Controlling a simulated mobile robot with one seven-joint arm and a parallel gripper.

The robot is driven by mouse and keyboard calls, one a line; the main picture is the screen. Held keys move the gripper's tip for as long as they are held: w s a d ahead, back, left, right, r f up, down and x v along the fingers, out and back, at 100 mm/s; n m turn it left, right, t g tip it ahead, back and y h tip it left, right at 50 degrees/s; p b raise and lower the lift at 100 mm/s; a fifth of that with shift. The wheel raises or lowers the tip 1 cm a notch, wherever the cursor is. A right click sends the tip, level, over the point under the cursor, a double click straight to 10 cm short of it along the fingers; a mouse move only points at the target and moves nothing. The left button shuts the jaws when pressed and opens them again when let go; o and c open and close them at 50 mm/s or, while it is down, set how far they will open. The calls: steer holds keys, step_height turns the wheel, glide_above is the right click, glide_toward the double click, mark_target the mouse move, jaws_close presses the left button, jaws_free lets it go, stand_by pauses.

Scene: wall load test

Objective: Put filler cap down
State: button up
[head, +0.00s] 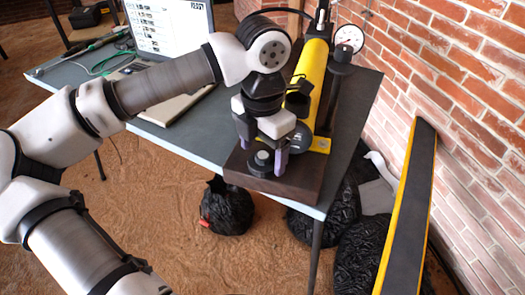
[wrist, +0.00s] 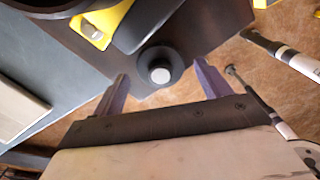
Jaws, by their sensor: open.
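The filler cap (head: 261,162) is a small black round piece with a pale round top. It rests on the dark wooden base board (head: 309,184), near the board's front corner. In the wrist view the filler cap (wrist: 160,70) shows from above, with the base board around it. My gripper (head: 267,168) is open, with its two purple-grey fingers on either side of the cap. In the wrist view my gripper (wrist: 160,88) shows clear gaps between each finger and the cap, so neither finger appears to touch it.
The yellow hand pump (head: 312,85) and a pressure gauge (head: 347,40) stand on the board behind my gripper. A laptop (head: 168,28) sits on the grey table (head: 185,135). Black bags (head: 226,208) lie below. A yellow-edged black plank (head: 410,210) leans by the brick wall.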

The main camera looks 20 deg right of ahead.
mark_target(263, 155)
step_height(263, 155, up, 11)
steer(key=shift+p, duration=0.35)
steer(key=shift+s+d, duration=0.1)
